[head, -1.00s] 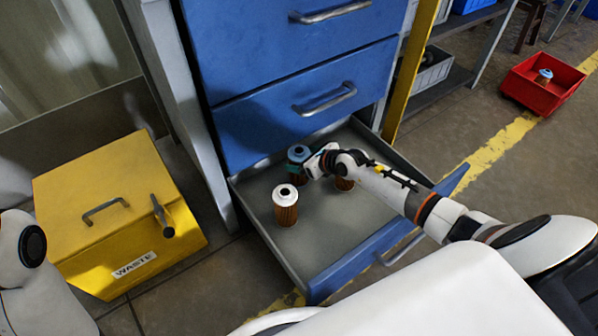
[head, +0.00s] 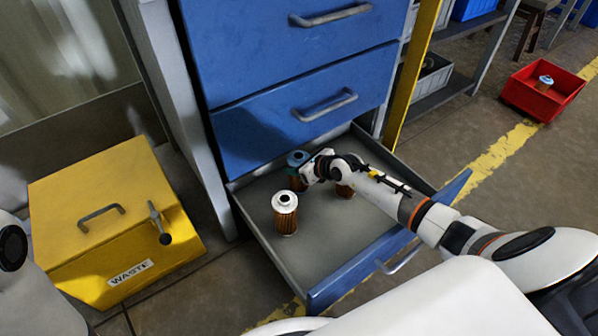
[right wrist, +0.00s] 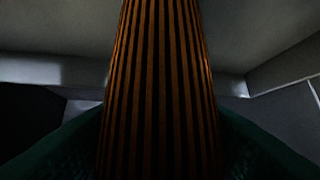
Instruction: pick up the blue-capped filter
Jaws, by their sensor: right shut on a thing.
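The blue-capped filter (head: 297,158) stands upright at the back of the open drawer (head: 325,240). Its orange-brown pleated body (right wrist: 160,95) fills the middle of the right wrist view, between my dark green finger pads. My right gripper (head: 300,168) reaches in from the right and is shut on this filter, partly covering it. I cannot tell whether its base is off the drawer floor. My left gripper is out of view; only part of my left arm shows at the left edge.
A white-capped filter (head: 285,212) stands in front in the drawer. Another filter (head: 345,190) is mostly hidden beneath my right arm. A red bin (head: 525,96) at far right holds another blue-capped filter (head: 544,82). A yellow waste box (head: 110,220) stands left.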

